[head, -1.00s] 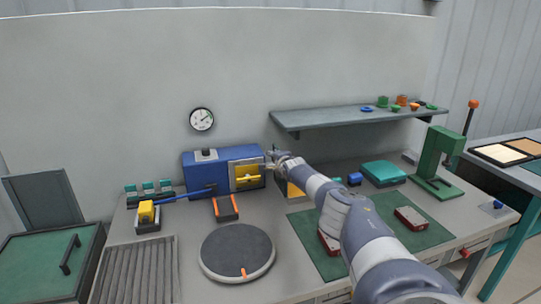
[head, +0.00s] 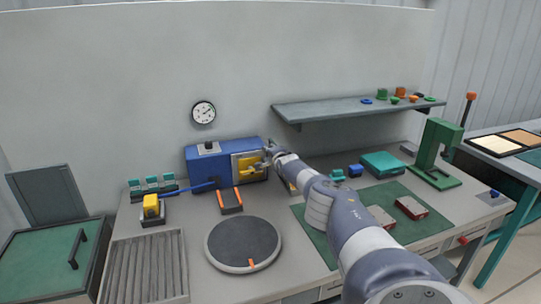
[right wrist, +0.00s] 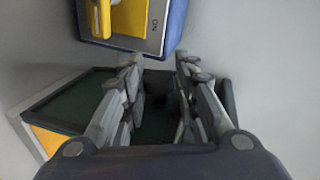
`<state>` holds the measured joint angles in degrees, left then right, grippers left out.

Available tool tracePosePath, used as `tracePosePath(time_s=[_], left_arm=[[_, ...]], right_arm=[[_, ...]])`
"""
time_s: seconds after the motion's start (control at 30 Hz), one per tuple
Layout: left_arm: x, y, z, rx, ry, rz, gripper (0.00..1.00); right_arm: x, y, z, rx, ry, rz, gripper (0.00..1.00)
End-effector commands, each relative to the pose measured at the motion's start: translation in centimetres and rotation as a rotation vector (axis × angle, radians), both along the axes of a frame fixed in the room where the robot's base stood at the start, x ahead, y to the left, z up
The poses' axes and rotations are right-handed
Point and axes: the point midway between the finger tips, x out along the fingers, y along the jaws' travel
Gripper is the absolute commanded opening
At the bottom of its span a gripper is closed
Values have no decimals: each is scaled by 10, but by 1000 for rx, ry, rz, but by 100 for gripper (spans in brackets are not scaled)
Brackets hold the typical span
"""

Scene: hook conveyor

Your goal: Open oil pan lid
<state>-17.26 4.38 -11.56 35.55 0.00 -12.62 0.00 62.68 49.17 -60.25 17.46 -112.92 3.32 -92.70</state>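A bin with a dark green lid (head: 45,262) and a black bar handle (head: 76,249) stands at the lower left in the head view. The lid lies flat; I cannot tell whether this is the oil pan. My right gripper (head: 267,153) is far from it, beside the yellow handled panel (head: 249,166) of a blue machine (head: 208,168). In the right wrist view the right gripper (right wrist: 160,72) has its fingers apart, with nothing clearly held. The yellow panel (right wrist: 128,17) shows above the fingers. My left gripper is not in view.
A round grey turntable (head: 243,246) and a ribbed tray (head: 147,268) occupy the front of the bench. A dark green box with a yellow side (right wrist: 60,105) lies below the right gripper. A grey shelf (head: 350,112) hangs on the wall at the right.

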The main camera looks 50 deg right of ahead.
Motion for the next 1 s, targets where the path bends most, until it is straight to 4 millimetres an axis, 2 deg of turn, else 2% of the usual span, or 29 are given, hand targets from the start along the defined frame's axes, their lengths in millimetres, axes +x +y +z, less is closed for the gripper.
tracePosePath(time_s=[0.57,0.87,1.0], left_arm=[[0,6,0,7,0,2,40],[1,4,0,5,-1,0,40],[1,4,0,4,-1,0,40]], right_arm=[[0,1,0,7,5,3,45],[1,2,13,10,6,7,45],[0,0,26,2,-1,-1,45]])
